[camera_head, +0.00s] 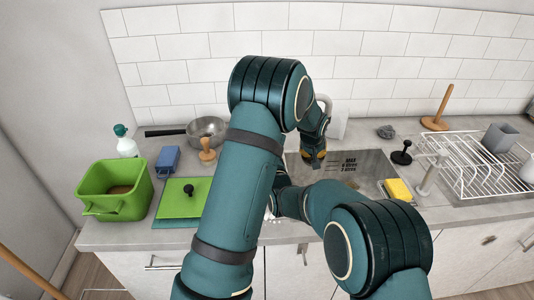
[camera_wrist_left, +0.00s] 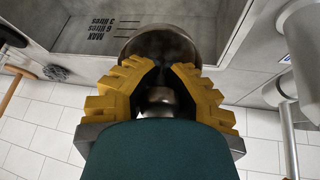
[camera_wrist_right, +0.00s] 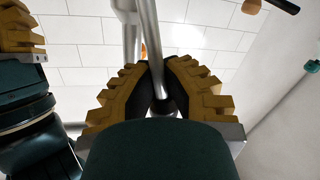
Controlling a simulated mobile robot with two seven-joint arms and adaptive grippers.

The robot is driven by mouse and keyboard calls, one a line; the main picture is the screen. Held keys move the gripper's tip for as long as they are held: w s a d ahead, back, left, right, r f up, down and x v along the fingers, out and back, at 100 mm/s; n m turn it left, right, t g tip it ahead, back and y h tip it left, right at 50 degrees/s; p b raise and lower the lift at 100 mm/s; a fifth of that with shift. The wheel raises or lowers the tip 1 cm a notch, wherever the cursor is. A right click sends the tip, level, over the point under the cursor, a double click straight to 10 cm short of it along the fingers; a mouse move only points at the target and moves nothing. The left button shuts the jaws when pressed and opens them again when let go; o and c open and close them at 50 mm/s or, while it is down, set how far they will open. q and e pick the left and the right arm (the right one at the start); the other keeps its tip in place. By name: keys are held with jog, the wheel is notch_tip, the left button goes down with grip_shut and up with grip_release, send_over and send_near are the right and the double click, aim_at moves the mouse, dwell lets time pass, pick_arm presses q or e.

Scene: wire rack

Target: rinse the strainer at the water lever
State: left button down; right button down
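My left gripper (camera_head: 313,158) reaches down over the sink (camera_head: 345,168). In the left wrist view its yellow fingers (camera_wrist_left: 162,68) close around the handle of a round, dark metal strainer (camera_wrist_left: 160,42), whose bowl lies just beyond the fingertips. My arms hide the strainer in the head view. In the right wrist view my right gripper (camera_wrist_right: 162,66) closes around a thin silver lever (camera_wrist_right: 150,45) that passes between its fingers. My left arm hides the right gripper in the head view. A silver tap pipe (camera_wrist_right: 131,35) stands beside the lever.
At left are a green bin (camera_head: 115,190), green board (camera_head: 178,200), blue box (camera_head: 168,160), spray bottle (camera_head: 126,142) and metal pan (camera_head: 207,130). At right are a yellow sponge (camera_head: 398,190), a black-knobbed stopper (camera_head: 402,155) and a white wire rack (camera_head: 470,165). My left gripper (camera_wrist_right: 22,40) is close beside my right.

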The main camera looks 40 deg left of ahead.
jog(key=shift+f, duration=0.1)
jog(key=c, duration=1)
grip_release()
jog(key=v, duration=1.2)
